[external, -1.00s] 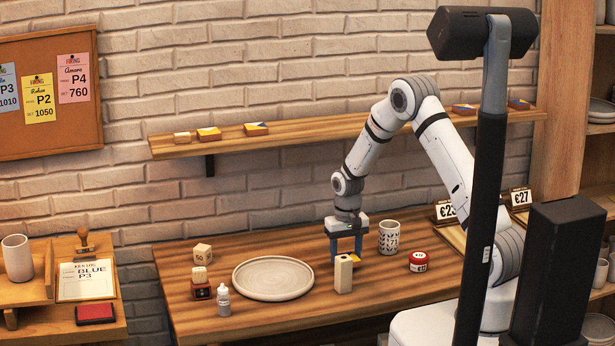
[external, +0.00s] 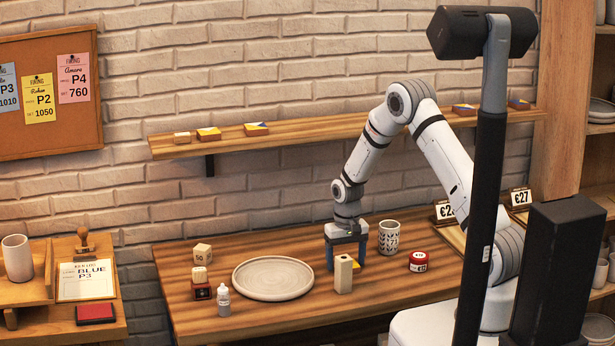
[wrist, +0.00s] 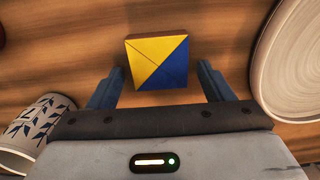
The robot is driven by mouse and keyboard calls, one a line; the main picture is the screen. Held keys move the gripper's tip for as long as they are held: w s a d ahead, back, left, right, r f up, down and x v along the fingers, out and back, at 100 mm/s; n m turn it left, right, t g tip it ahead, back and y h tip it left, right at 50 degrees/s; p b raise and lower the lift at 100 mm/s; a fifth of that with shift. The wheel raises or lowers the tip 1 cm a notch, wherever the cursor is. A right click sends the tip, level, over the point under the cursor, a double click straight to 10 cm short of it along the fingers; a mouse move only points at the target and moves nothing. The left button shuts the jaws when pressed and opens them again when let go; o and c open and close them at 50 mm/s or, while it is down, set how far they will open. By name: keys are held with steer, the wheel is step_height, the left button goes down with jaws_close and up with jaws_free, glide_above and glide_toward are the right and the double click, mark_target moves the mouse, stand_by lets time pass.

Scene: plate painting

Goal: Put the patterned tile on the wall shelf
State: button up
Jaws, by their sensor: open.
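The patterned tile (wrist: 157,61), a square split diagonally into yellow and blue, lies on the wooden table in the wrist view. In the external view a small part of the tile (external: 357,266) shows beside the cream block, which hides much of it. My gripper (external: 346,262) points down over the table, behind the cream block. In the wrist view my gripper (wrist: 160,82) is open, with a finger toward each side of the tile and nothing held. The wall shelf (external: 320,130) runs along the brick wall above the table.
A cream block (external: 343,274) stands in front of my gripper. A round plate (external: 272,279) lies to the left. A patterned cup (external: 389,238) and a red tin (external: 418,262) stand to the right. Several small tiles (external: 256,128) sit on the shelf, with bare room in its middle.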

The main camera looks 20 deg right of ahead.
steer(key=s+d+r+b, duration=0.1)
steer(key=s+d+r, duration=0.1)
steer(key=r, duration=0.8)
steer(key=s+d+r+b, duration=0.1)
steer(key=s+d+r, duration=0.2)
steer(key=r, duration=0.7)
steer(key=s+d+r+t, duration=0.1)
steer(key=s+d+r, duration=0.2)
steer(key=s, duration=0.4)
steer(key=s+d+r+t, duration=0.1)
steer(key=s+d+r, duration=0.3)
steer(key=s, duration=0.3)
steer(key=shift+r, duration=0.55)
steer(key=shift+t, duration=0.5)
steer(key=s+d, duration=0.1)
steer(key=s, duration=0.4)
steer(key=s+d, duration=0.1)
steer(key=s, duration=0.2)
steer(key=shift+s+d+r, duration=0.15)
steer(key=shift+s+d, duration=0.15)
steer(key=shift+o, duration=0.5)
steer(key=shift+s, duration=0.35)
